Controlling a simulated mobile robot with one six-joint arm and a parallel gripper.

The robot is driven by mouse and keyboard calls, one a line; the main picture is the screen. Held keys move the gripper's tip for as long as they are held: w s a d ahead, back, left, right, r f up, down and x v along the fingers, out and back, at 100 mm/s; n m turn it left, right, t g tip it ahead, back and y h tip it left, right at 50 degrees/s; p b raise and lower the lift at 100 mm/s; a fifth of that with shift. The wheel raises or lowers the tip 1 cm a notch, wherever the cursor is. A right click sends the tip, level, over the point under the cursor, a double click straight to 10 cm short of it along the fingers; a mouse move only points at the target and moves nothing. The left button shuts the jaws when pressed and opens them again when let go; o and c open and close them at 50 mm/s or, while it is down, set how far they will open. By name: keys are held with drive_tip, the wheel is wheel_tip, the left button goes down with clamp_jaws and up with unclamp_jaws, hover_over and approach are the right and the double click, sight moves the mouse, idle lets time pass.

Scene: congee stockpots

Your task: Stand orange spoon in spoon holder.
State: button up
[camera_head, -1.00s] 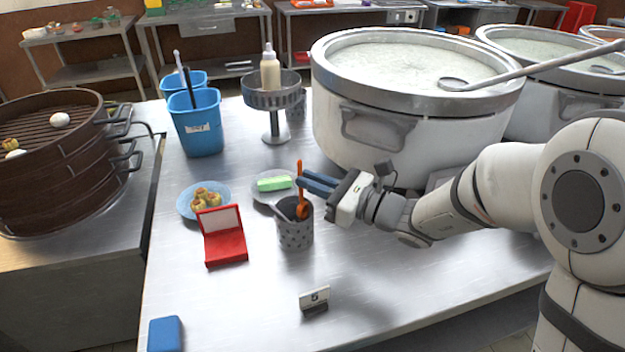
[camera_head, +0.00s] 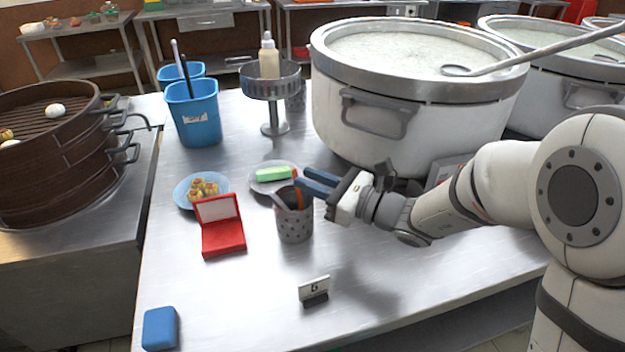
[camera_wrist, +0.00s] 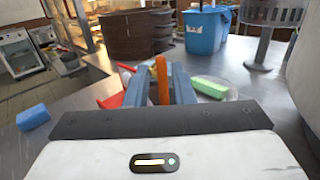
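The spoon holder (camera_head: 294,222) is a grey perforated cup standing upright on the steel table, with a grey utensil leaning in it. The orange spoon (camera_head: 298,196) stands upright in its mouth; its lower end is hidden inside. My gripper (camera_head: 304,182) is just above and right of the holder, its blue fingers at the spoon's upper part. In the wrist view, the spoon's orange handle (camera_wrist: 162,80) rises between the two fingers, which look slightly apart from it, so the gripper appears open around the handle.
A plate with a green block (camera_head: 273,174) lies behind the holder. A red open box (camera_head: 222,238) and a plate of food (camera_head: 180,192) are to the left. A number sign (camera_head: 313,290) stands in front. A large pot (camera_head: 410,125) stands behind my gripper.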

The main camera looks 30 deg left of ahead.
drive_tip(key=shift+o, duration=1.4)
drive_tip(key=shift+d, duration=0.1)
drive_tip(key=d, duration=0.7)
drive_tip(key=shift+w+d+f, duration=0.15)
drive_tip(key=shift+w+d, duration=0.1)
drive_tip(key=shift+d, duration=0.05)
